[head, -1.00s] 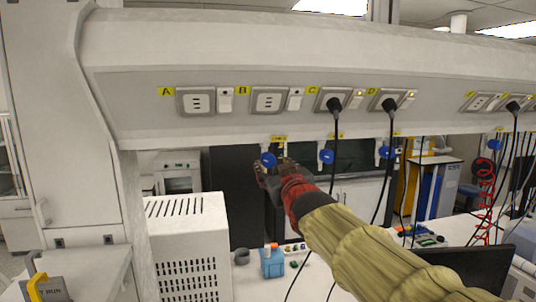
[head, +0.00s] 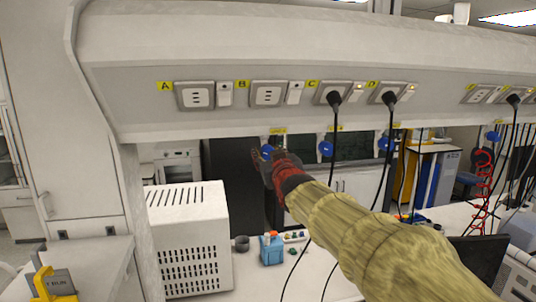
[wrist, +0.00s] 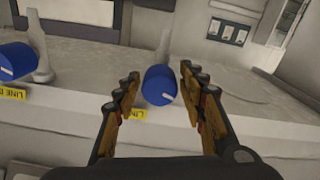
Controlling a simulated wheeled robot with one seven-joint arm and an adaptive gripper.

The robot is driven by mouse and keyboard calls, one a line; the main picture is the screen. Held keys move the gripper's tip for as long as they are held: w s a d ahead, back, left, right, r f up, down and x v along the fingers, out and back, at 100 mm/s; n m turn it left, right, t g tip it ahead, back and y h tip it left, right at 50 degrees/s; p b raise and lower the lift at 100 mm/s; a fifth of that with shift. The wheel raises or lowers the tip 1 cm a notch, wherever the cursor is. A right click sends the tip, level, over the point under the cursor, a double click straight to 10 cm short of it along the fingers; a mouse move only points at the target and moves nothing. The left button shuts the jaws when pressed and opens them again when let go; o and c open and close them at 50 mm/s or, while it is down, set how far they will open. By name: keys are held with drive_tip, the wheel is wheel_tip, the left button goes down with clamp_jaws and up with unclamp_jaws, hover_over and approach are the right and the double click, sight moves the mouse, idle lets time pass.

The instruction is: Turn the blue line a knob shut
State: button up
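The leftmost blue knob (head: 267,151) hangs under the front edge of the white overhead panel, below a yellow label (head: 278,131). In the wrist view this blue knob (wrist: 160,85) shows a short white mark on its face and a grey fitting behind it. My gripper (head: 262,160) is at this knob in the head view and partly overlaps it. In the wrist view my gripper (wrist: 158,88) is open, with one finger on each side of the knob. A gap shows on the left; the right finger is very close, and contact is unclear.
A second blue knob (head: 326,148) and a third (head: 385,144) hang to the right. Black cables (head: 390,150) hang from the sockets beside my arm.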

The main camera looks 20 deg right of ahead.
drive_tip(key=c, duration=0.9)
drive_tip(key=shift+o, duration=0.2)
drive_tip(key=shift+b, duration=0.35)
drive_tip(key=shift+f+m+b, duration=0.1)
drive_tip(key=shift+m+b, duration=0.7)
drive_tip(key=shift+m, duration=0.4)
drive_tip(key=m+b, duration=0.1)
drive_tip(key=m, duration=0.2)
drive_tip(key=shift+m, duration=0.3)
drive_tip(key=m, duration=0.3)
drive_tip(key=shift+m, duration=2.5)
drive_tip(key=o, duration=1.2)
drive_tip(key=shift+c, duration=0.2)
